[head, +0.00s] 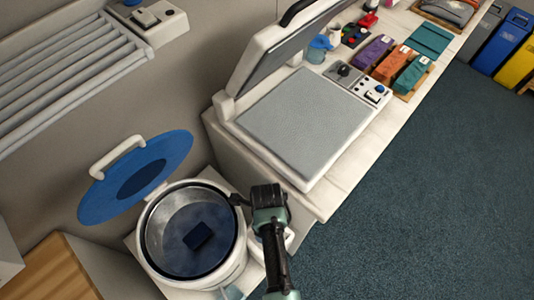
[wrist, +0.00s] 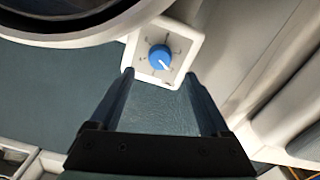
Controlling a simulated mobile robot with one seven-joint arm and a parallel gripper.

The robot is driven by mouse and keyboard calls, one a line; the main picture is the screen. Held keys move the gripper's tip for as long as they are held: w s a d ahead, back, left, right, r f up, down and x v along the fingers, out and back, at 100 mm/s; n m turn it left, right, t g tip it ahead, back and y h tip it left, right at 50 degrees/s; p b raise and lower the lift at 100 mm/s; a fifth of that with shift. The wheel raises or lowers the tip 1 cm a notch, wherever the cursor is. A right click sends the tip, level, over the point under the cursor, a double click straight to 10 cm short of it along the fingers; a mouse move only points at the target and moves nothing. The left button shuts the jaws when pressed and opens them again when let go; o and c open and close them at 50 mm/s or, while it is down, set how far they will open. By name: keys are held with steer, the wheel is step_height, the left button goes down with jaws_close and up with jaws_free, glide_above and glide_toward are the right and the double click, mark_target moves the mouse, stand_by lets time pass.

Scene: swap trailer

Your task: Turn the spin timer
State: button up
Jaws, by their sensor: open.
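The spin timer is a round blue knob (wrist: 160,57) with a white pointer, set on a white square panel with marks around it, seen in the wrist view. Its pointer aims toward the lower right. In the head view my arm hides the knob. My gripper (wrist: 158,80) is open, its two dark fingers spread just below the knob in the wrist view, with nothing between them. In the head view my gripper (head: 240,199) is over the right rim of the white spin tub (head: 147,230). The tub's blue lid (head: 100,205) is open, and a dark blue block (head: 198,236) lies inside.
A heat press with a grey plate (head: 305,120) and raised top stands behind and right of the tub. Several coloured folded pieces lie on the counter beyond it. A wooden surface (head: 50,275) is at the lower left. The blue-green floor (head: 430,190) at right is clear.

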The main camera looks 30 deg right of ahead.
step_height(320, 180, up, 6)
steer(key=shift+r, duration=0.2)
stand_by(0.6)
steer(key=w+r+n+t+h, duration=0.2)
steer(key=w+r+n+t, duration=0.55)
steer(key=w+r, duration=0.9)
steer(key=w+a+r+n+t+b, duration=0.1)
steer(key=w+r+n+t, duration=0.2)
steer(key=r, duration=0.6)
steer(key=w+a+r+n+t, duration=0.1)
steer(key=w+r+n+t, duration=0.15)
steer(key=r, duration=0.55)
steer(key=s+a+r+n+t, duration=0.2)
steer(key=r+n+t, duration=0.2)
steer(key=r, duration=0.7)
steer(key=s+a+r+n+t, duration=0.25)
steer(key=r+n+t, duration=0.2)
steer(key=r, duration=0.75)
steer(key=s+a+r+n+t+y, duration=0.1)
steer(key=s+a+r+n+t, duration=0.1)
steer(key=s+r, duration=0.4)
steer(key=s+a+r+n+t+y, duration=0.1)
steer(key=s+r+n+t, duration=0.3)
steer(key=r, duration=0.5)
steer(key=shift+s+a+r+n+b, duration=0.4)
steer(key=shift+s+a+n, duration=0.35)
steer(key=shift+s, duration=0.3)
